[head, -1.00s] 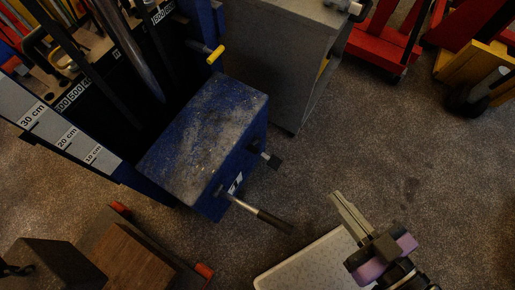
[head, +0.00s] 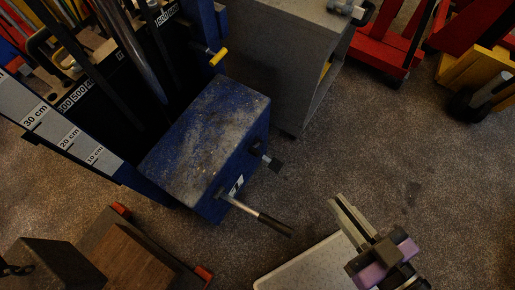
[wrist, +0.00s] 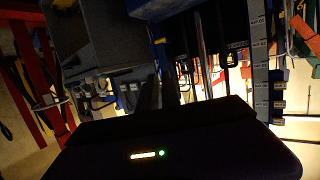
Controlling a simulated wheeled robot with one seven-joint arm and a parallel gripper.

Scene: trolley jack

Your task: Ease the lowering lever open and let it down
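The jack's blue, worn block-shaped housing (head: 205,140) stands left of centre in the head view. A metal lever with a dark grip (head: 274,224) sticks out from its lower front toward the right. A shorter stub with a black square knob (head: 275,165) sits above it, and a yellow-tipped handle (head: 218,56) is higher up. I cannot tell from the looks which is the lowering lever. My gripper (head: 337,201) is right of the dark grip, apart from it, with nothing visible held. Its fingers look close together; any gap is unclear.
A pale speckled panel (head: 305,266) lies below and left of my gripper. A brown wooden block (head: 130,258) and red-ended bar are at lower left. A grey cabinet (head: 285,60) stands behind. Red and yellow equipment (head: 474,77) is at upper right. Carpet at right is clear.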

